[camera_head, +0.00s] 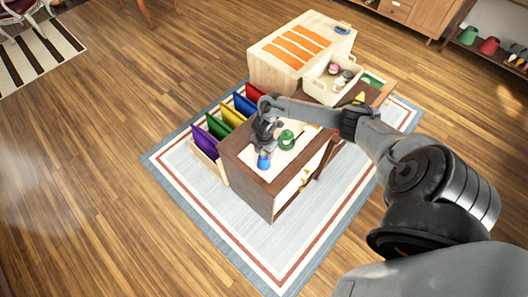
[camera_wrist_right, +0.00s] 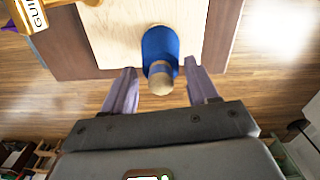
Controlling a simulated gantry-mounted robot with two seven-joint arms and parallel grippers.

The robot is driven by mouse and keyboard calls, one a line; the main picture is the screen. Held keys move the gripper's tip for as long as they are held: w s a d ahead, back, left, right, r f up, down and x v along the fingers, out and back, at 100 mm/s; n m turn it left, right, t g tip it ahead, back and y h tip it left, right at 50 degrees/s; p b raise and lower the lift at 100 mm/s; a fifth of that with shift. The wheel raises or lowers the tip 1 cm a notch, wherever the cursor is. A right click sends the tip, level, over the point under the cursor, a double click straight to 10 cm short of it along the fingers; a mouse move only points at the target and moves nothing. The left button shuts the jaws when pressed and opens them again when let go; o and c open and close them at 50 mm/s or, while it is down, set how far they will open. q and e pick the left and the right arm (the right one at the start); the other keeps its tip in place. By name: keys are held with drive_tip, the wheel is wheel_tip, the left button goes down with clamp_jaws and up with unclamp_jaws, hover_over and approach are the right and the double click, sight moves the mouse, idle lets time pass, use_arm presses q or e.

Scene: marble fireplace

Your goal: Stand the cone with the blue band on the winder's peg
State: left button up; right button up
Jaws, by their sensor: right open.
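The cone with the blue band (camera_head: 264,162) stands on a pale board on the brown table, near its front left corner. In the right wrist view the cone (camera_wrist_right: 160,46) shows blue with a tan tip pointing toward my gripper. My right gripper (camera_wrist_right: 162,90) is open, with one finger on each side of the tan tip and no visible grip on it. In the head view my right gripper (camera_head: 266,138) is just above and behind the cone. A green rounded object (camera_head: 287,140) is to the right; whether it is the winder, I cannot tell. No peg is clear. My left gripper is out of view.
Colored panels (camera_head: 222,128) stand in a rack along the table's left side. A wooden box with orange strips (camera_head: 262,73) and a cream tray (camera_head: 318,87) holding small items lie behind. In the wrist view a yellow lettered item (camera_wrist_right: 28,15) is at upper left.

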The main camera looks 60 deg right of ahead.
drive_tip(key=shift+r, duration=0.1)
wheel_tip(320, 180, up, 9)
drive_tip(key=shift+r+p, duration=0.2)
drive_tip(key=shift+p, duration=0.5)
drive_tip(key=shift+r, duration=0.6)
